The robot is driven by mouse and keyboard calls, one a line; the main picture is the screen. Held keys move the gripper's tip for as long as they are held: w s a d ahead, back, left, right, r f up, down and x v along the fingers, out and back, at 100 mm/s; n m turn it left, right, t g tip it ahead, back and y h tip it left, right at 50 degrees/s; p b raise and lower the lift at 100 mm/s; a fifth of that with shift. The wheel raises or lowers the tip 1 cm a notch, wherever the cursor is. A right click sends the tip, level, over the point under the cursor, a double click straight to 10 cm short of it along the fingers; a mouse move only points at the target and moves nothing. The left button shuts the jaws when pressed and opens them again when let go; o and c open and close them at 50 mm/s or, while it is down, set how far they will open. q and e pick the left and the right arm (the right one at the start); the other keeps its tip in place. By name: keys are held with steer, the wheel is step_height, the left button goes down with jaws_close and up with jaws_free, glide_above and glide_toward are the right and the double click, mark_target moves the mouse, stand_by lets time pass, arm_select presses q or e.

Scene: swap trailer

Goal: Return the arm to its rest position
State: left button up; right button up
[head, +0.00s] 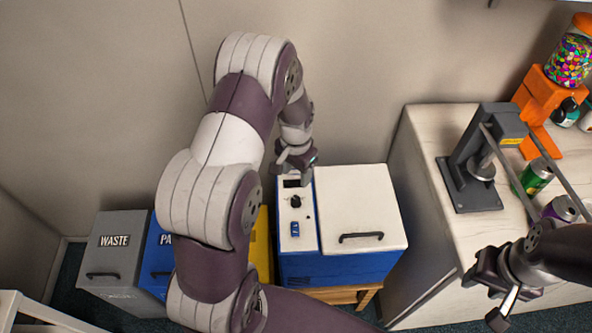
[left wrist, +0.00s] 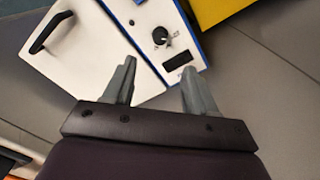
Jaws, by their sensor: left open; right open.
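My left arm (head: 210,180) comes up from the bottom and bends over toward the wall. Its gripper (head: 296,160) is beside the back left corner of a white-lidded blue box (head: 350,264), above its control strip. In the left wrist view my left gripper (left wrist: 155,90) is open, with nothing between its fingers. The box's white lid (left wrist: 75,40) and control knob (left wrist: 160,37) show beyond the fingers. My right gripper (head: 495,290) is open and empty at the lower right, in front of the counter.
Grey waste (head: 112,250) and blue bins stand at left, partly behind my arm, with a yellow one beside them. The counter (head: 425,150) at right holds a can press (head: 478,160), a green can (head: 535,177), a purple can (head: 560,209) and an orange candy dispenser (head: 540,95).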

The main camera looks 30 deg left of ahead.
arm_select(q)
steer(key=shift+r, duration=0.35)
